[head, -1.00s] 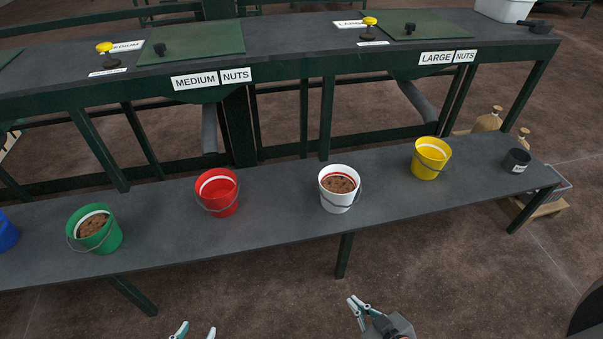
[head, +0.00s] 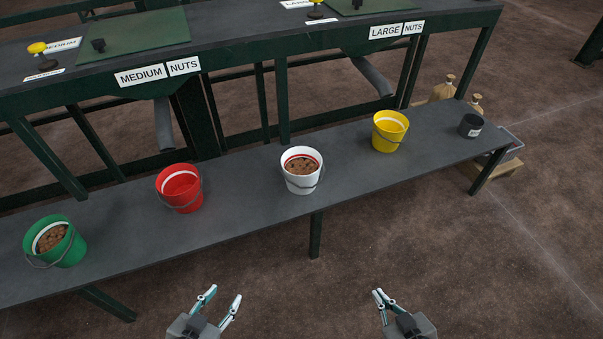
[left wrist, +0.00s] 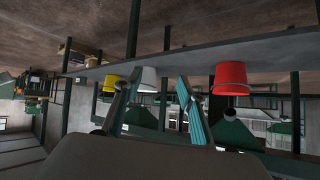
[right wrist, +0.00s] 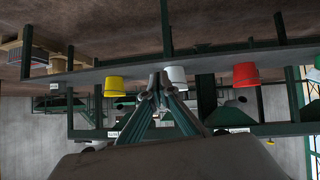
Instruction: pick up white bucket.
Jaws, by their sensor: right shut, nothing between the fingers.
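The white bucket (head: 300,180) stands upright on the grey lower bench, filled with brown nuts, its wire handle hanging down at the front right. My left gripper (head: 223,296) is open and empty, in front of the bench and below and left of the bucket. My right gripper (head: 380,294) is shut and empty, in front of the bench and to the right of the bucket. In the left wrist view the white bucket (left wrist: 148,77) is partly behind a finger. In the right wrist view the white bucket (right wrist: 177,76) shows just behind the shut fingertips.
On the bench (head: 235,201) a red bucket (head: 181,194) stands left of the white one and a yellow bucket (head: 389,130) right of it. A green bucket (head: 62,250) holds nuts. A small black pot (head: 470,125) stands at the right end. Floor before the bench is clear.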

